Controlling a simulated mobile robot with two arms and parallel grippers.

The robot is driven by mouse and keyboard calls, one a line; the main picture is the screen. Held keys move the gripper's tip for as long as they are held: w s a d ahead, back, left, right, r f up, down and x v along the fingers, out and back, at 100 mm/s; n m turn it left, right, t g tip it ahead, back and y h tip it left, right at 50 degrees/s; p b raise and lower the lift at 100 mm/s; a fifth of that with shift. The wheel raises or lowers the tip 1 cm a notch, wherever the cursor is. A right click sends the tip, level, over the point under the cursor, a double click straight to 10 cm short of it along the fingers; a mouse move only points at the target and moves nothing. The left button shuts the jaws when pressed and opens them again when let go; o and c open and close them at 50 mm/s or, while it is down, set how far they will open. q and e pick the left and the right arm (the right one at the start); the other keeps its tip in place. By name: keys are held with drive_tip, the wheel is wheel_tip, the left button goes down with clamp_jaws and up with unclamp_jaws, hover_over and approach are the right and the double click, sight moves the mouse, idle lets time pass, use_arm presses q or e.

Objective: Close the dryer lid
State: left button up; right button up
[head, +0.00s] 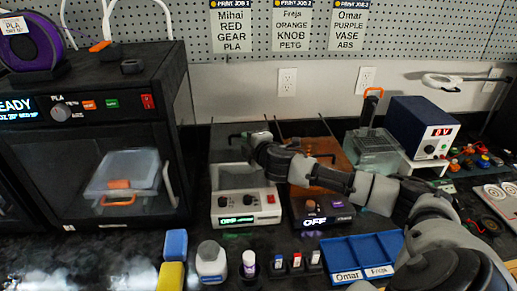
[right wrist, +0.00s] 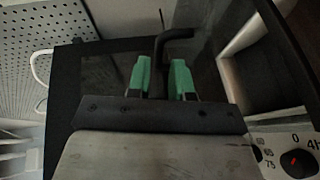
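Two filament dryers stand side by side on the bench in the head view. The left dryer (head: 246,204) has a light base, a red switch and a lit display; its clear lid appears raised at the back. My right gripper (head: 259,138) is at that lid's upper part, near a dark bent handle (head: 236,136). In the right wrist view, the green fingertips (right wrist: 161,78) are apart, on either side of the black handle (right wrist: 175,36); firm contact cannot be seen. The right dryer (head: 320,212) has a dark base, a display reading OFF and an orange-brown lid, partly behind my arm.
A 3D printer (head: 92,140) stands left. Sponges (head: 174,245), bottles (head: 211,262) and a blue tray (head: 362,257) line the front. A clear container (head: 374,150) and blue power supply (head: 421,128) stand right. My right arm crosses above the right dryer.

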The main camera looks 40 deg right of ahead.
drive_tip(key=b+v, duration=0.1)
drive_tip(key=v, duration=0.7)
